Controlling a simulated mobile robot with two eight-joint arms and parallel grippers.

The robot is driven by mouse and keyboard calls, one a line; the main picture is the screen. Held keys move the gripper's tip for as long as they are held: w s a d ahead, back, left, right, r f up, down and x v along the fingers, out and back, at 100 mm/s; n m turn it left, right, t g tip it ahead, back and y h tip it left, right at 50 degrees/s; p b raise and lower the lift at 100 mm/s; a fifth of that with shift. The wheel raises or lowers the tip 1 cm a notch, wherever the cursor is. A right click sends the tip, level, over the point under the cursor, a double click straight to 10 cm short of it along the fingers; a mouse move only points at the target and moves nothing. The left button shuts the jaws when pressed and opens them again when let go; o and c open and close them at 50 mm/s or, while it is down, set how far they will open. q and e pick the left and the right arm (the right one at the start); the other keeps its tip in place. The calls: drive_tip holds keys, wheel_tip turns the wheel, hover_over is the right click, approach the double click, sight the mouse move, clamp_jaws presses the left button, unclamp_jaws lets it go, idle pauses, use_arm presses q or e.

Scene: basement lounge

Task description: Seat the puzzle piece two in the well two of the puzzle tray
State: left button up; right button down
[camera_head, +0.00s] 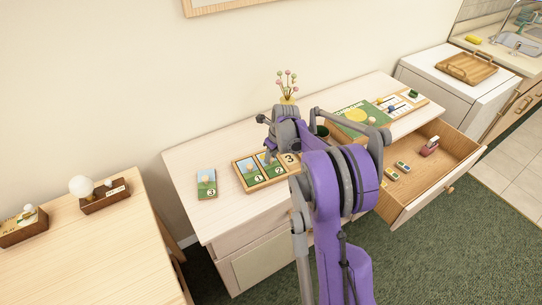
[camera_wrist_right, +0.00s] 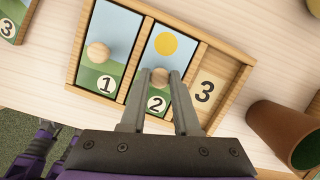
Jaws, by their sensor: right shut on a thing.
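The puzzle tray (camera_head: 262,186) is a wooden frame with three wells on the dresser top; its rim also shows in the wrist view (camera_wrist_right: 222,44). Puzzle piece two (camera_wrist_right: 150,52), with a yellow sun, green ground and a 2, lies in the middle well, between the dividers. I cannot tell whether it is fully down. My right gripper (camera_wrist_right: 160,78) is shut on its round wooden knob, seen from above. In the head view my right gripper (camera_head: 271,157) partly hides the piece. Piece one (camera_wrist_right: 100,50) sits in well one. Well three (camera_wrist_right: 204,92) is empty. My left gripper is not in view.
Puzzle piece three (camera_head: 207,184) lies on the dresser left of the tray. A brown cup (camera_wrist_right: 284,128) stands close to the tray's right. A flower vase (camera_head: 287,95) stands behind. A drawer (camera_head: 440,178) is open at right. The dresser's left end is mostly clear.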

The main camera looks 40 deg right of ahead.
sight(277, 169)
drive_tip(key=c, duration=0.6)
unclamp_jaws()
drive_tip(key=shift+f, duration=0.1)
drive_tip(key=shift+c, duration=0.2)
drive_tip(key=v, duration=1.2)
drive_tip(key=s+a+r+n+t, duration=0.1)
drive_tip(key=s+a+n, duration=0.4)
drive_tip(key=a+n, duration=0.4)
drive_tip(key=s+a+n, duration=0.6)
drive_tip(key=a+n, duration=0.3)
drive_tip(key=s+a+f+n, duration=0.2)
drive_tip(key=s+a+n, duration=0.2)
drive_tip(key=s+n, duration=0.2)
drive_tip(key=s+a+f+n+t, duration=0.1)
drive_tip(key=s+a+f+n, duration=0.2)
drive_tip(key=s+n, duration=0.3)
drive_tip(key=a+n, duration=0.1)
drive_tip(key=n, duration=0.3)
drive_tip(key=shift+a+f+n, duration=0.3)
drive_tip(key=shift+n, duration=0.1)
